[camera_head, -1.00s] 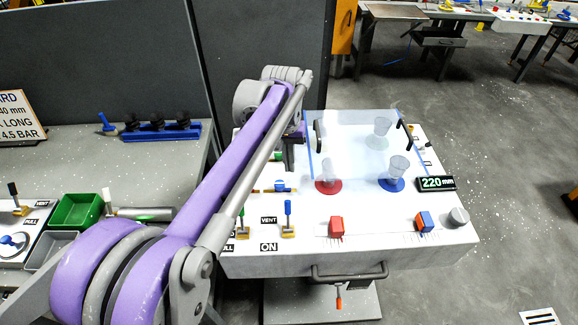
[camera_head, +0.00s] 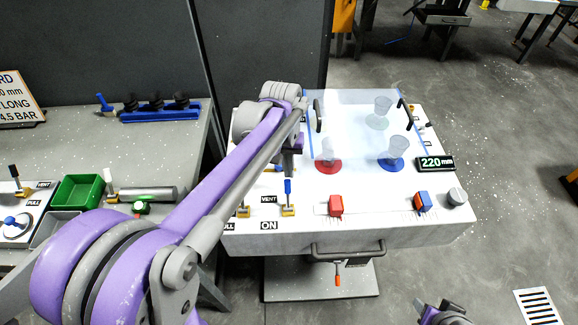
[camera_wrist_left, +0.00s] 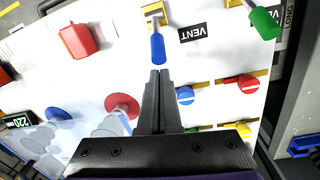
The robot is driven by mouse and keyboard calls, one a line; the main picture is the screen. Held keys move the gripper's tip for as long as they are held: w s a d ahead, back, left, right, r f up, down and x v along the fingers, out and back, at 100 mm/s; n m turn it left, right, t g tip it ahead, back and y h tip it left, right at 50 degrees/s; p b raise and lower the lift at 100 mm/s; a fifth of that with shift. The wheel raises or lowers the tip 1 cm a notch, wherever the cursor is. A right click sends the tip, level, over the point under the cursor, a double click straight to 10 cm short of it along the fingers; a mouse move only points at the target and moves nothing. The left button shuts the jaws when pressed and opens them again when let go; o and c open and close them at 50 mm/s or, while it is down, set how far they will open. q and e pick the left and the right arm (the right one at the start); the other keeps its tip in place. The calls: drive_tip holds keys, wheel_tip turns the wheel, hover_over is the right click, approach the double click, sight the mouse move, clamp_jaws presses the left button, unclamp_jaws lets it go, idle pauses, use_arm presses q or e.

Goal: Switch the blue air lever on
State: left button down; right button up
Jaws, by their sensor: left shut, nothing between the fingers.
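The blue air lever (camera_head: 288,187) stands on a brass base on the white console (camera_head: 350,235), beside the VENT label, with the ON label nearer me. Its handle leans away from ON, on the VENT side. In the left wrist view the blue lever (camera_wrist_left: 157,48) is just beyond the fingertips. My left gripper (camera_wrist_left: 160,73) is shut and empty, its tips close to the handle's end; I cannot tell whether they touch. In the head view my arm partly hides it. Part of my right arm shows at the bottom right edge; its jaws cannot be made out.
A green lever (camera_wrist_left: 264,22) stands beside the blue one. Blue, red and yellow knobs lie by the fingers. A green bin (camera_head: 82,192) is left.

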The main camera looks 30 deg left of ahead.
use_arm(q)
drive_tip(key=shift+s+d+r+t, duration=0.2)
drive_tip(key=shift+s+r+t, duration=0.1)
drive_tip(key=shift+t, duration=0.1)
use_arm(e)
drive_tip(key=shift+r, duration=0.25)
